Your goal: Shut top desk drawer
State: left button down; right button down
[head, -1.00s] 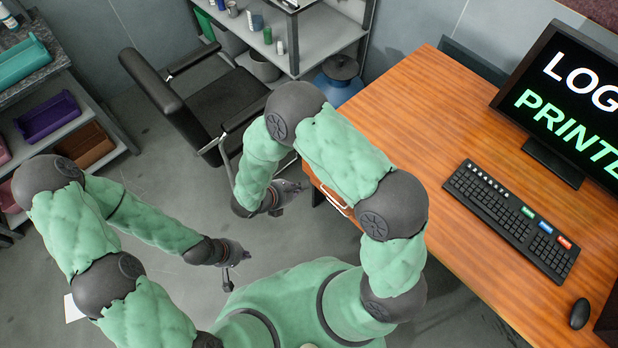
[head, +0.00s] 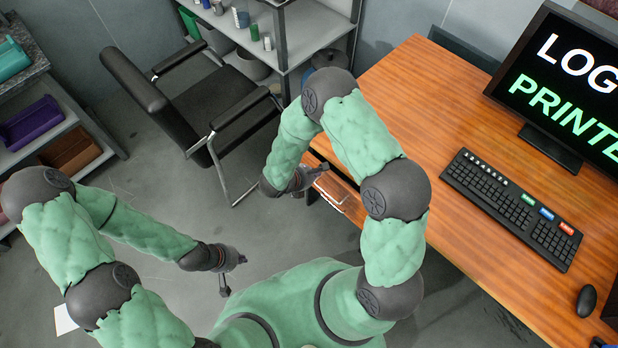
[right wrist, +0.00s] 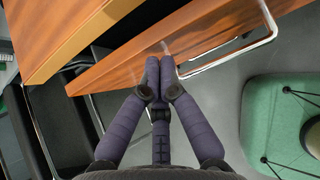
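The top drawer of the wooden desk stands partly out; its wooden front (right wrist: 190,45) and metal bar handle (right wrist: 262,40) show in the right wrist view. Part of the drawer (head: 340,190) also shows in the head view beside my right arm. My right gripper (right wrist: 160,62) has its fingers together with nothing visible between them. Its tips are at the drawer front, by the left end of the handle; whether they touch it I cannot tell. It also shows in the head view (head: 316,172). My left gripper (head: 234,274) is open and empty, over the floor away from the desk.
The desk top (head: 420,120) carries a keyboard (head: 512,208), a mouse (head: 586,300) and a monitor (head: 565,90). A black chair (head: 205,105) stands left of the desk, near my right forearm. A shelf (head: 310,40) is behind it. Floor between my arms is clear.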

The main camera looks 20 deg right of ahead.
jog(key=shift+d, duration=0.1)
jog(key=shift+w+d+b, duration=0.25)
jog(key=shift+w+d, duration=0.05)
jog(key=shift+d, duration=0.3)
jog(key=shift+w+d+b, duration=0.25)
jog(key=shift+d, duration=0.35)
jog(key=shift+a, duration=0.15)
